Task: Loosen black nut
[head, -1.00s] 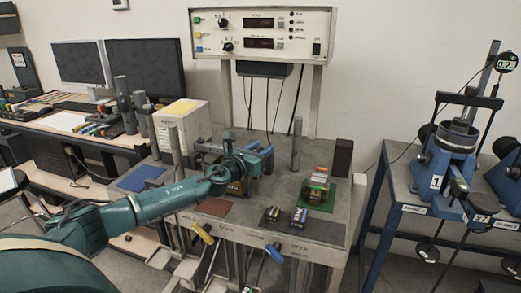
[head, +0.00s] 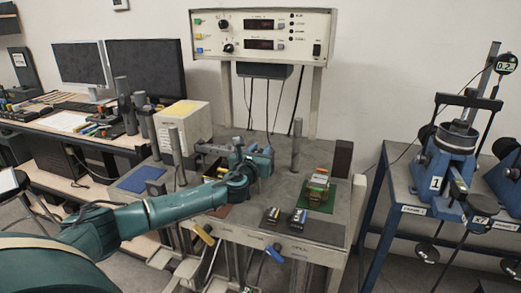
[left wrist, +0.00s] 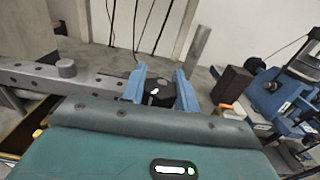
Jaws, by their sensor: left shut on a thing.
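My left gripper (head: 262,152) is over the middle of the grey workbench (head: 330,225) in the head view. In the left wrist view its two blue fingers (left wrist: 160,88) are shut on a dark block-like piece, the black nut (left wrist: 158,98). The nut shows only partly, between the fingers and above the edge of my gripper body. In the head view my gripper and wrist hide the nut.
A grey bar with holes and a round peg (left wrist: 66,68) runs left of my fingers. A steel post (head: 296,148) and a dark block (head: 343,157) stand on the right. A green mat (head: 318,201) holds stacked coloured pieces. A control box (head: 262,35) is above.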

